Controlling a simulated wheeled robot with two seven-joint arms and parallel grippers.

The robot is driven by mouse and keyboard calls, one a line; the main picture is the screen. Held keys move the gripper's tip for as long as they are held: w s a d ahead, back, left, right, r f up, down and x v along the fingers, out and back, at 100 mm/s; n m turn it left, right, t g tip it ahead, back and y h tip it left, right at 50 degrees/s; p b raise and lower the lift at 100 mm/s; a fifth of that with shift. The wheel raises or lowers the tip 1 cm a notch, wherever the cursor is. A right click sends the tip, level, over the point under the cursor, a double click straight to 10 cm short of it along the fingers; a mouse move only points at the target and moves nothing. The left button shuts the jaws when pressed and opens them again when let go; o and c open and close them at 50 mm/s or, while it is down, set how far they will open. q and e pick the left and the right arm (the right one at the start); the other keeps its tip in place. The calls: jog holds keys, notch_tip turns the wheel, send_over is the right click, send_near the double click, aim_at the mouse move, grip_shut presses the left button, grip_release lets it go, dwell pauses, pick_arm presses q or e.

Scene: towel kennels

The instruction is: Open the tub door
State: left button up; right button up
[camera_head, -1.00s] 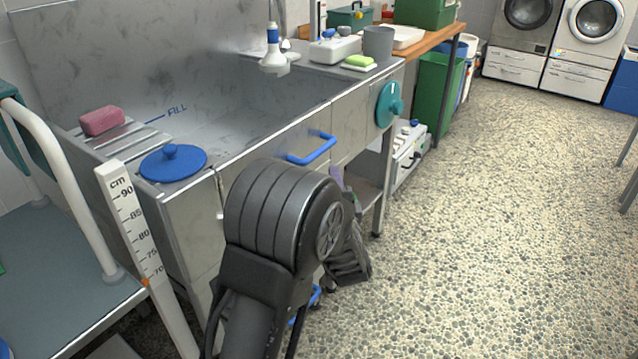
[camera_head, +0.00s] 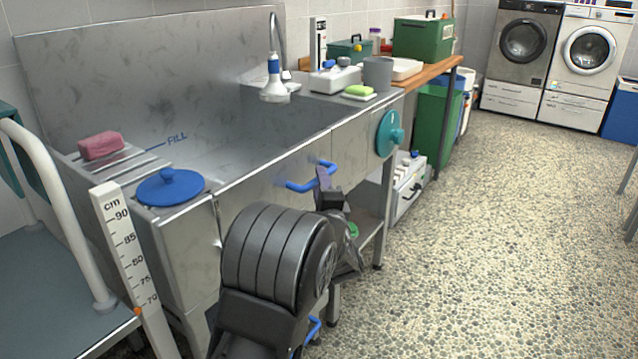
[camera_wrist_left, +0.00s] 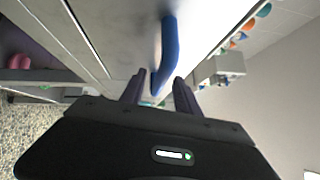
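The metal tub (camera_head: 262,128) has a front door panel (camera_head: 262,190) with a blue bar handle (camera_head: 313,178). My left gripper (camera_head: 326,183) is up at the handle, partly hidden behind my own dark arm. In the left wrist view the blue handle (camera_wrist_left: 169,50) runs down between the two fingertips of my left gripper (camera_wrist_left: 159,88). The fingers stand apart on either side of the handle's end, with a gap visible. The door looks flush with the tub front. My right gripper is in neither view.
A blue round lid (camera_head: 170,188) and a pink soap bar (camera_head: 101,145) lie on the tub's left end. A white measuring post (camera_head: 124,237) stands at the left. The pebbled floor (camera_head: 480,230) at right is open.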

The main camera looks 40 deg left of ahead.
pick_arm(q)
jog(key=shift+x, duration=0.95)
jog(key=shift+c, duration=0.4)
grip_shut()
dwell(0.3)
